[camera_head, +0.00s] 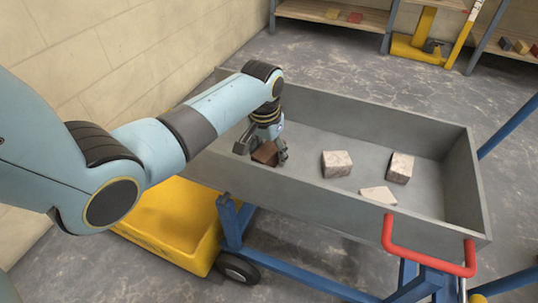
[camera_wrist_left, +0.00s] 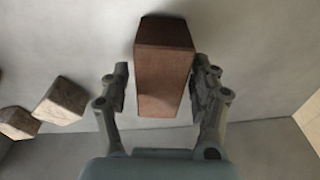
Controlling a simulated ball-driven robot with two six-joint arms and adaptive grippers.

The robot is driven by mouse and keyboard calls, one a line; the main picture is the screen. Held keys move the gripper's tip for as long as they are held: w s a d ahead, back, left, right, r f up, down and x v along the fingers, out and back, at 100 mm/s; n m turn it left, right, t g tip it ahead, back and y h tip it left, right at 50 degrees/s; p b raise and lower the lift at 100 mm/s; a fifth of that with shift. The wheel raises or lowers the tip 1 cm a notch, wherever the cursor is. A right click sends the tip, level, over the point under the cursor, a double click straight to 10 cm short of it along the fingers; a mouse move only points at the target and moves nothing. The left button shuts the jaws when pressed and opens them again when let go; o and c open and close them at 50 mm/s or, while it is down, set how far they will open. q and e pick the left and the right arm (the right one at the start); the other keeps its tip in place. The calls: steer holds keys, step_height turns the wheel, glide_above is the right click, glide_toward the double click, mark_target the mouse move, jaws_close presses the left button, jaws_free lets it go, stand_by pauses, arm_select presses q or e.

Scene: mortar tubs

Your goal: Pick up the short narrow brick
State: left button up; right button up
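A reddish-brown brick (camera_head: 265,153) lies in the grey tub (camera_head: 310,207), towards its left end. My left gripper (camera_head: 262,151) reaches down over it with one finger on each side. In the left wrist view the brown brick (camera_wrist_left: 163,65) stands between the fingers of my left gripper (camera_wrist_left: 160,80). A clear gap shows at its left side; the right finger is very close, and I cannot tell whether it touches. The gripper is open. My right gripper is out of view.
The tub has raised walls and sits on a blue frame (camera_head: 300,278) with a red handle (camera_head: 428,258). A yellow bin (camera_head: 180,222) stands below at left. Shelves with small blocks (camera_head: 355,17) are at the back.

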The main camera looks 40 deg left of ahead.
arm_select(q)
jaws_close()
stand_by(0.4)
